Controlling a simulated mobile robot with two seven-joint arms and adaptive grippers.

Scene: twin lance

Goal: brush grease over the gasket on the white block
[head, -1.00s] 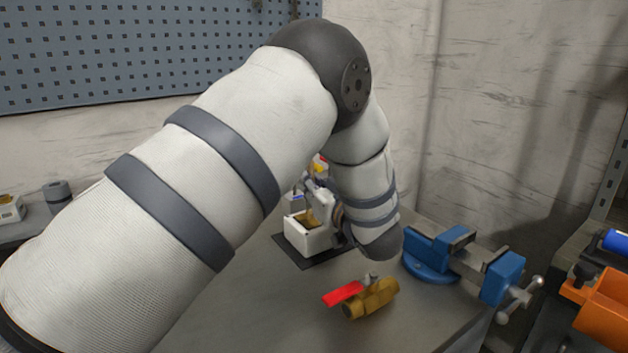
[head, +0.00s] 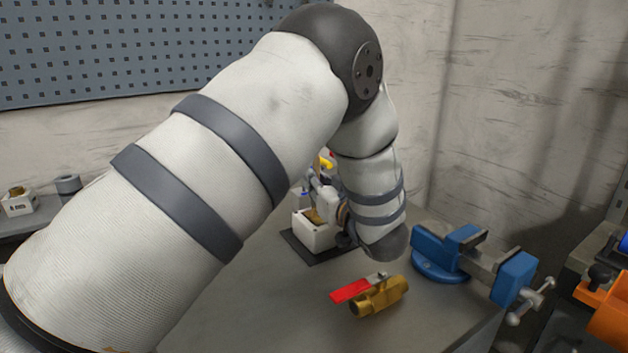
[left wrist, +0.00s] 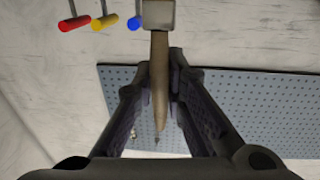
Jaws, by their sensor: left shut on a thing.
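A white block (head: 312,237) stands on a dark mat on the bench, partly hidden by my left arm. Its top has a hollow with a yellow-brown patch; the gasket is too small to make out. My left gripper (head: 324,202) is just above and beside the block's right rear, mostly hidden by its own wrist. In the left wrist view, the left gripper (left wrist: 158,108) is shut on the brush (left wrist: 159,70), a tapered wooden handle with a grey-beige piece at the top. The bristles cannot be made out. My right gripper is not in view.
A brass valve (head: 378,298) with a red lever lies in front. A blue vise (head: 440,255) stands at the bench's right, an orange bin (head: 608,318) beyond it. A second white block (head: 18,202) and a grey cylinder (head: 67,185) stand far left. Bare bench surrounds the valve.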

